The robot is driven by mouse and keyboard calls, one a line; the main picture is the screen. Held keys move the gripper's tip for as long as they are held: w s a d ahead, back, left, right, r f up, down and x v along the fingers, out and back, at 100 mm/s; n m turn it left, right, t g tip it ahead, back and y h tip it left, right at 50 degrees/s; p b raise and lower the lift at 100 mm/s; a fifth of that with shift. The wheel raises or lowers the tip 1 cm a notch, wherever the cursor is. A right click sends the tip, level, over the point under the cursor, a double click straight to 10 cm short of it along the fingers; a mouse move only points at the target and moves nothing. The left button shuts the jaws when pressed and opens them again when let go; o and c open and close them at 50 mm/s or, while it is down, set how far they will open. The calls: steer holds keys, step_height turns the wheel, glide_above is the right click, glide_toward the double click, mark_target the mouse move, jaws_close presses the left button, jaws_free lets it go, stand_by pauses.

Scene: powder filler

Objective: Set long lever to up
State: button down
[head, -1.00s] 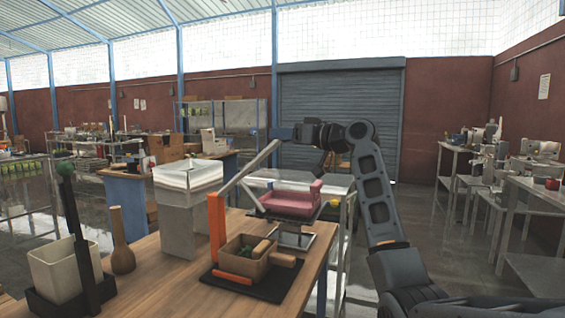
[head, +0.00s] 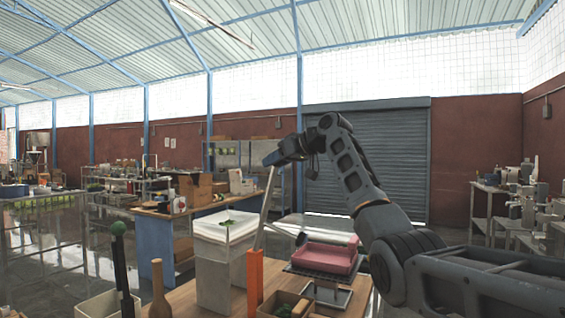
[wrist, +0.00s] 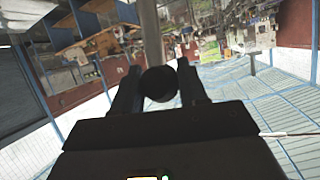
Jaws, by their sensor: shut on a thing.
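The long lever (head: 267,205) is a grey bar rising from an orange post (head: 255,276) on the wooden table. It stands steep, leaning a little to the right at its top. My gripper (head: 272,158) is at the lever's upper end. In the wrist view, a round black knob (wrist: 158,84) sits between the two fingers of my gripper (wrist: 158,88), which are shut on it. The grey shaft (wrist: 150,35) runs away beyond the knob. In the head view the knob is hidden by my gripper.
The air around the lever's top is clear.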

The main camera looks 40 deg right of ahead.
steer(key=shift+w+a+r, duration=0.2)
steer(key=shift+w+r, duration=0.05)
steer(key=shift+r, duration=0.15)
steer(key=c, duration=1)
jaws_free()
steer(key=shift+o, duration=0.8)
steer(key=shift+w+f, duration=0.1)
steer(key=shift+w, duration=0.1)
steer(key=shift+o, duration=0.7)
steer(key=shift+s, duration=0.1)
steer(key=shift+o, duration=0.2)
steer(key=shift+f, duration=0.15)
steer(key=shift+d, duration=0.1)
steer(key=b+v, duration=0.2)
steer(key=v, duration=0.5)
steer(key=shift+s+r, duration=0.2)
steer(key=shift+s, duration=0.15)
